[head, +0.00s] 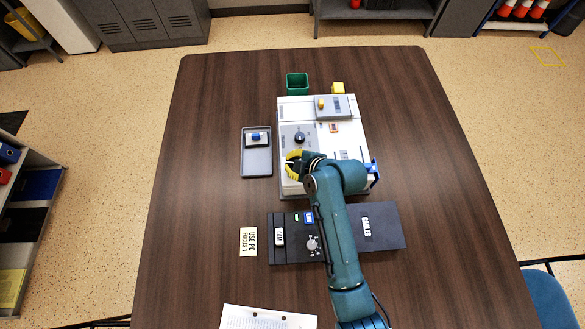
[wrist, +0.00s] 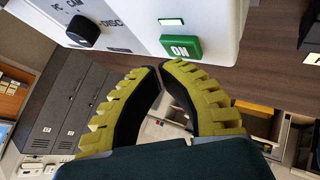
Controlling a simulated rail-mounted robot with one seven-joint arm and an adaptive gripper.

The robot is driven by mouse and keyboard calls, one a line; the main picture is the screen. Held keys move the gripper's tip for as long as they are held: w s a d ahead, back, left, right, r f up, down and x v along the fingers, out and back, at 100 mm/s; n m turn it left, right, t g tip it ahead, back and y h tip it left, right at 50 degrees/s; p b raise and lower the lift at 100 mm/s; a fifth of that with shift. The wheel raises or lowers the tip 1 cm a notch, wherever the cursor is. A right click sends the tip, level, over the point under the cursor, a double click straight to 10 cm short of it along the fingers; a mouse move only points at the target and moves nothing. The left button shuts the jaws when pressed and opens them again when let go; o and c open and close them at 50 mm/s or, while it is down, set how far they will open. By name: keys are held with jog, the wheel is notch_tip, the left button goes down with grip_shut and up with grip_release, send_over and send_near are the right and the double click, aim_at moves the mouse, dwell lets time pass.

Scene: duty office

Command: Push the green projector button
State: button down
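The projector is a white box (head: 318,110) near the middle of the table. Its green button (wrist: 181,47), marked ON, is on the white face at the top of the wrist view, below a small lit green strip. I cannot make the button out in the head view, where my arm covers part of the box. My gripper (wrist: 160,66) has yellow ribbed fingers with the tips drawn together and nothing between them. The tips appear just below and left of the button in the wrist view, apart from it. In the head view my gripper (head: 292,163) is over the box's front left part.
A black knob (wrist: 83,31) is left of the button. A dark panel (head: 388,228) with a dial lies in front, beside a card (head: 248,241) reading USE PC FOCUS 1. A grey tray (head: 257,163) is at left.

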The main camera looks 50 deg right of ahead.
jog(key=shift+f, duration=0.15)
jog(key=shift+f, duration=0.3)
jog(key=shift+f+b, duration=0.1)
jog(key=shift+b, duration=0.2)
dwell(0.3)
jog(key=shift+r+p, duration=0.5)
jog(key=shift+r, duration=0.05)
notch_tip(320, 180, up, 6)
jog(key=p, duration=0.5)
jog(key=shift+r, duration=0.1)
